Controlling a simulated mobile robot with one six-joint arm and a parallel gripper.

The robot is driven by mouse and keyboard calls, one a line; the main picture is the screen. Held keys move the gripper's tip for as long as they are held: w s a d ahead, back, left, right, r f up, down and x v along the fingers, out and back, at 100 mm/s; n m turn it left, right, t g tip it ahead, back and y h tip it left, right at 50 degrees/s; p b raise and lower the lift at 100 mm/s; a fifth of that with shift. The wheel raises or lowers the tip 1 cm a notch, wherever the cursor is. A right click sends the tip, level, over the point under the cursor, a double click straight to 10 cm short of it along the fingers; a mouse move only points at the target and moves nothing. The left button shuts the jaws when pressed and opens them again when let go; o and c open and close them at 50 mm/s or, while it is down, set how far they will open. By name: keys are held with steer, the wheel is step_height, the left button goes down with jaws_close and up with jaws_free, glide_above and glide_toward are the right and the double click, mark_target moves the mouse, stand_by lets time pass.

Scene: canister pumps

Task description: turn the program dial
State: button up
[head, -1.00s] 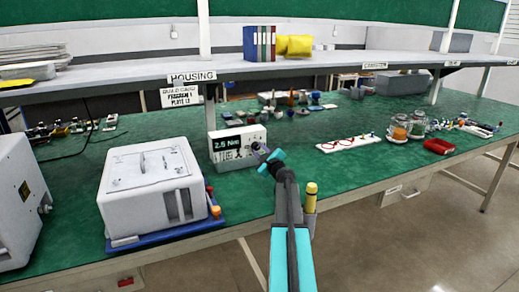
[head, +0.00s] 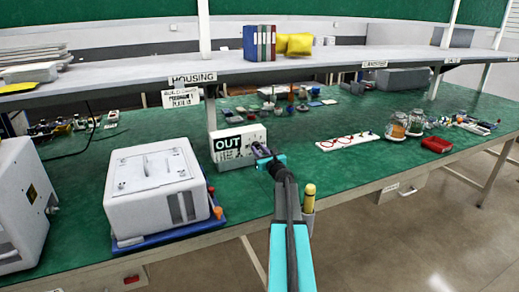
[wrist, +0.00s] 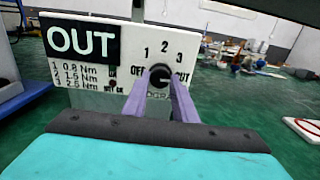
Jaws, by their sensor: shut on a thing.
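The white controller box (head: 246,153) stands on the green bench. Its black display (wrist: 83,42) reads OUT. The dark round program dial (wrist: 160,74) is on its front face, with OFF, 1, 2, 3 and OUT printed around it. In the wrist view my gripper (wrist: 159,88) has its two purple-grey fingers shut on the dial, one on each side. In the head view my gripper (head: 262,152) is at the box's right front and hides the dial. The dial's pointer is too dark to read.
A white housing (head: 150,175) on a blue tray stands left of the controller box, with another white box (head: 22,205) further left. A shelf (head: 140,72) runs above the bench. The bench right of the box is mostly clear up to a white board (head: 347,142).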

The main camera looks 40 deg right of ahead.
stand_by(0.4)
steer(key=o, duration=1)
steer(key=shift+o, duration=0.2)
steer(key=shift+s, duration=0.1)
steer(key=b+v, duration=0.1)
steer(key=v, duration=1.2)
steer(key=shift+s, duration=0.3)
steer(key=shift+a, duration=0.15)
